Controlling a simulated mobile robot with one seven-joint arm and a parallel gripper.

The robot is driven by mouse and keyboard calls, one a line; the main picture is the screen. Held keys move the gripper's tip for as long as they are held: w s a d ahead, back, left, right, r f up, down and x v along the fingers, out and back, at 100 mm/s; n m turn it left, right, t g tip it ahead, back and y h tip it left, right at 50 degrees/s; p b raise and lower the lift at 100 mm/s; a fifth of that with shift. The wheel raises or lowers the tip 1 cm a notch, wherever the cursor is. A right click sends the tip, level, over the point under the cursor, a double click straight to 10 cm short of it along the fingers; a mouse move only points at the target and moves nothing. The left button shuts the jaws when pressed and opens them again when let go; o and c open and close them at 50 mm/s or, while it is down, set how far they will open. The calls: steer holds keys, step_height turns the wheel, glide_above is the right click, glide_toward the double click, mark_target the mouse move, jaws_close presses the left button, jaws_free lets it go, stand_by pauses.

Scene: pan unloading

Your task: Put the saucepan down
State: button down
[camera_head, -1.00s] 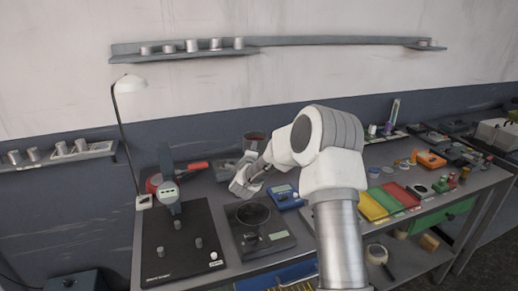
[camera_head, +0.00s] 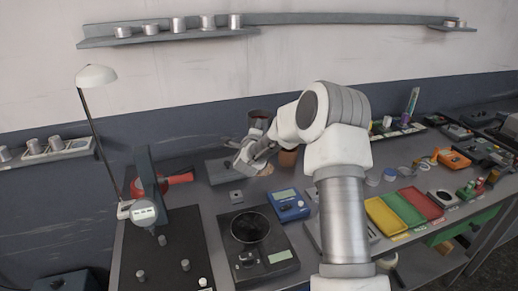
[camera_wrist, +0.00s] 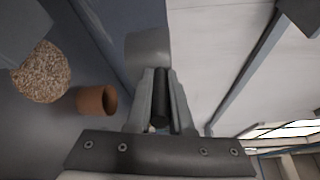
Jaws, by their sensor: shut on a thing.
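The saucepan (camera_head: 261,116) is a grey, round vessel with a dark reddish interior in the head view. It is held in the air near the wall, above the back of the bench. In the wrist view its grey side (camera_wrist: 148,48) shows beyond the fingertips. My gripper (camera_head: 251,148) is shut on its black handle (camera_wrist: 160,95), which lies between the two fingers. The pan's underside and most of its inside are hidden.
A cork mat (camera_wrist: 40,72) and a terracotta pot (camera_head: 288,157) are near and below my gripper. A flat grey slab (camera_head: 221,170) is to the left. A scale (camera_head: 284,256) with a black bowl (camera_head: 250,227) and a blue meter (camera_head: 288,205) stand in front.

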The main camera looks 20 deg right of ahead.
steer(key=shift+s+a+f+b, duration=0.1)
steer(key=shift+s+f+b, duration=0.1)
steer(key=shift+f+b, duration=2.95)
steer(key=shift+s+a+f+b, duration=0.15)
steer(key=shift+f+b, duration=1.15)
steer(key=shift+f, duration=3.55)
steer(key=shift+d+f+b, duration=0.1)
steer(key=shift+f+b, duration=0.55)
steer(key=shift+b, duration=0.1)
